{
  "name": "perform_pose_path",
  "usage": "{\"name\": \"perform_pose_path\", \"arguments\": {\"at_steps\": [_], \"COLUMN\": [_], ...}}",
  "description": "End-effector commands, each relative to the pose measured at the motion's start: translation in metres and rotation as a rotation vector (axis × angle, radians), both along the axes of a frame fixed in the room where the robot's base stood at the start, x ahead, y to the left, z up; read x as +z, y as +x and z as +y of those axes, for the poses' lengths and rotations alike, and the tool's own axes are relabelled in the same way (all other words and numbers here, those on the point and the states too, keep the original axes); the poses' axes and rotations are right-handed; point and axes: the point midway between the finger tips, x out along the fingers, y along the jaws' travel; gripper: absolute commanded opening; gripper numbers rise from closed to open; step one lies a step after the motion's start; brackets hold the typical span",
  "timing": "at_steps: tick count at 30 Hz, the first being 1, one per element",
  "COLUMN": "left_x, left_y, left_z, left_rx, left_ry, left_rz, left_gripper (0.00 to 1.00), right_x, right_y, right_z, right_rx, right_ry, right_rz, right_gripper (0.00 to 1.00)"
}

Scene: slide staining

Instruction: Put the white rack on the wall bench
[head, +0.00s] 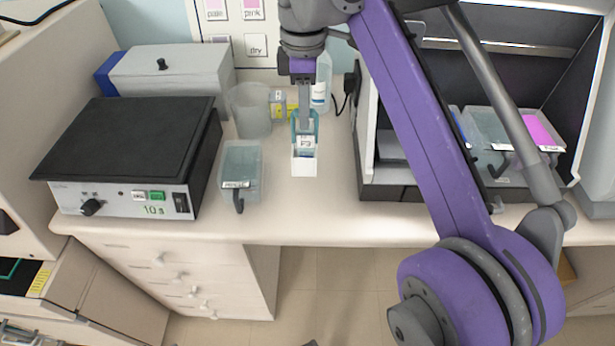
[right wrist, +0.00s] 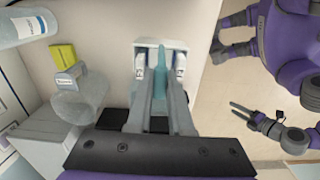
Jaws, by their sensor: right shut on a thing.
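The white rack (head: 304,165) is a small white box with a teal handle and slides with labelled ends inside. It is upright over the middle of the wall bench (head: 330,210); I cannot tell whether its base touches the top. My right gripper (head: 304,124) comes down from above and is shut on the teal handle. In the right wrist view the rack (right wrist: 176,45) shows beyond the fingers, which hide part of it. My left gripper (right wrist: 243,115) shows in the right wrist view, away from the bench; its jaw opening is unclear.
A black-topped heater (head: 140,135) is further left. A bottle (head: 321,85) stands behind; an open hood (head: 385,190) is right. Bench in front is clear.

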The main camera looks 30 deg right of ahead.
Motion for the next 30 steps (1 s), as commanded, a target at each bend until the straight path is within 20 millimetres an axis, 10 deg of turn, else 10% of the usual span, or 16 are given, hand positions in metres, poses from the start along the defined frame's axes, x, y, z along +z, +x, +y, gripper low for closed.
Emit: {"name": "perform_pose_path", "arguments": {"at_steps": [18,30], "left_x": [-0.023,-0.024], "left_y": [-0.001,-0.001], "left_z": [0.000,0.000], "left_rx": [0.000,0.000], "left_ry": [0.000,0.000], "left_rz": [0.007,0.008], "left_gripper": [0.50,0.50], "right_x": [-0.085,-0.092], "right_y": [0.000,0.000], "right_z": [0.000,0.000], "right_rx": [0.002,0.001], "right_ry": [0.002,0.002], "right_rz": [-0.001,-0.001], "right_gripper": [0.00,0.00]}}
